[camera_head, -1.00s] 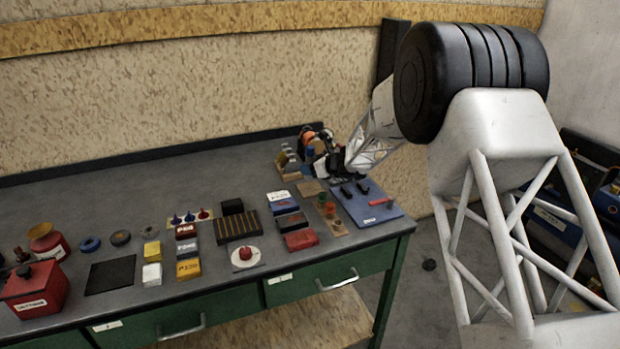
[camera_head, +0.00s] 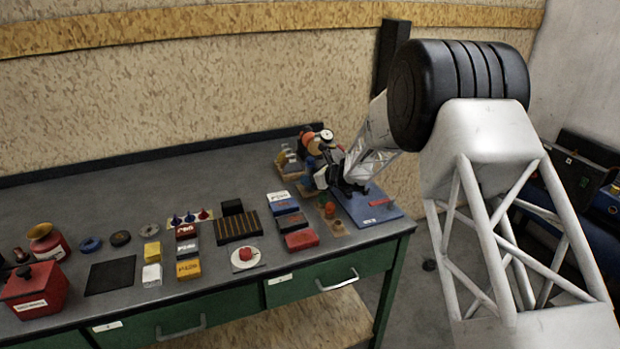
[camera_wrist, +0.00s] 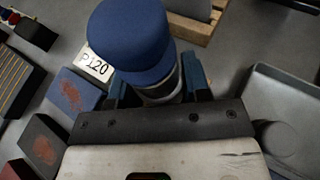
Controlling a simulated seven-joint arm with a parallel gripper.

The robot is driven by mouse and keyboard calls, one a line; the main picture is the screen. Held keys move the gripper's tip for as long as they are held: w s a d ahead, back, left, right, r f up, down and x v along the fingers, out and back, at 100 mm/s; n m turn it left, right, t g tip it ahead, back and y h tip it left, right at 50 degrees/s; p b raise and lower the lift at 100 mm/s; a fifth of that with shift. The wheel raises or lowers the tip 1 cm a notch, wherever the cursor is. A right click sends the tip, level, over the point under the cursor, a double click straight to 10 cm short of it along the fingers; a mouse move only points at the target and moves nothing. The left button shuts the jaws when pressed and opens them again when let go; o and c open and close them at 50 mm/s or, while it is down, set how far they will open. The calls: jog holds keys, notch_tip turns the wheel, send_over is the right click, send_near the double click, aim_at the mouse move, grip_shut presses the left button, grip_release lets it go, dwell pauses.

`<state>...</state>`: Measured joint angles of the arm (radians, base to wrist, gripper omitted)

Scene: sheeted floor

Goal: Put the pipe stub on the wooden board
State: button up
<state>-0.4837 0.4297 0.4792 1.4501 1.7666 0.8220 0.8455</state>
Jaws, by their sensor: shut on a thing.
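My gripper (camera_wrist: 158,90) is shut on the pipe stub (camera_wrist: 160,95), a short grey cylinder between its dark fingers in the wrist view. A blue rounded piece (camera_wrist: 130,40) covers its upper end, and I cannot tell whether it is part of the stub. In the head view my gripper (camera_head: 337,185) is over the right end of the bench, and the stub is hard to make out. A small tan wooden board (camera_head: 308,191) shows partly to the left of my gripper; in the wrist view the blue piece seems to hide it.
A blue tray (camera_head: 385,212) lies right of my gripper with a red marker. Labelled blocks (camera_head: 285,206) stand to the left; one label, P120 (camera_wrist: 95,66), shows close up. A wooden base (camera_wrist: 190,28) with grey pieces stands behind. The bench's back middle is clear.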

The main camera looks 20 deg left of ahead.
jog(key=shift+f, duration=0.1)
jog(key=o, duration=1.1)
jog(key=shift+d+r, duration=0.2)
jog(key=v, duration=1.1)
jog(key=shift+d, duration=0.25)
jog(key=shift+r, duration=0.1)
